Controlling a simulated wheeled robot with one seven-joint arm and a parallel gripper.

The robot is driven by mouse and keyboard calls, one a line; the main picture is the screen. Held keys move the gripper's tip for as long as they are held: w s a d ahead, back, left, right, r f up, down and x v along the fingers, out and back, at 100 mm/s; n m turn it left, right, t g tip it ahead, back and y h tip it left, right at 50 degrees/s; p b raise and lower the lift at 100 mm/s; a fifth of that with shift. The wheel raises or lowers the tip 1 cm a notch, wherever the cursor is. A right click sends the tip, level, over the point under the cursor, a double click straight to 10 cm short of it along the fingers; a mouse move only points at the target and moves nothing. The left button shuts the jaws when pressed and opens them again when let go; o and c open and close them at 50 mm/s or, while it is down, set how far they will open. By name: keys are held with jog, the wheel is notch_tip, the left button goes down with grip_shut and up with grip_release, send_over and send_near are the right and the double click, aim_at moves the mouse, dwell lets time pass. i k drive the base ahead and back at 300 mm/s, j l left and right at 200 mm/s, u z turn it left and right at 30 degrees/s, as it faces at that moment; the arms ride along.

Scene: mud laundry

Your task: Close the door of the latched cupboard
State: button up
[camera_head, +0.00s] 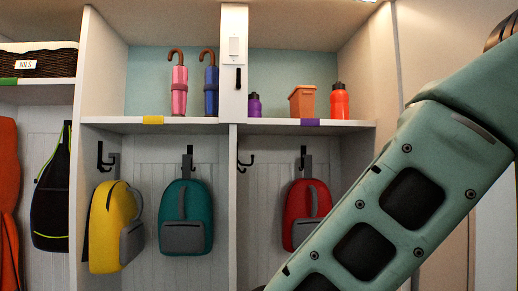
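No door that I can clearly tell to be that of the latched cupboard shows in the head view. A tall plain beige panel (440,45) stands at the right, beside the open cubbies. I cannot tell whether it is a cupboard door, and no latch shows on it. My green arm crosses the right side of the picture from the upper right to the bottom middle and hides the lower part of this area. My gripper is out of the picture.
Open cubbies hold a pink umbrella (179,88), a blue umbrella (211,90), an orange bin (302,102) and an orange bottle (339,102). Below hang yellow (108,228), teal (185,205) and red (299,205) backpacks. A basket (40,60) sits at upper left.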

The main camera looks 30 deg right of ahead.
aim_at(436, 38)
jog(key=k+l, duration=0.25)
jog(key=l, duration=0.2)
jog(key=k+l, duration=0.25)
jog(key=l, duration=0.2)
jog(key=k+l, duration=0.2)
jog(key=l, duration=0.25)
jog(key=k+l+u, duration=0.1)
jog(key=k+l, duration=0.15)
jog(key=l, duration=0.2)
jog(key=k+l, duration=0.25)
jog(key=l, duration=0.15)
jog(key=k+l, duration=0.3)
jog(key=l, duration=0.15)
jog(key=k+l, duration=0.25)
jog(key=l, duration=0.15)
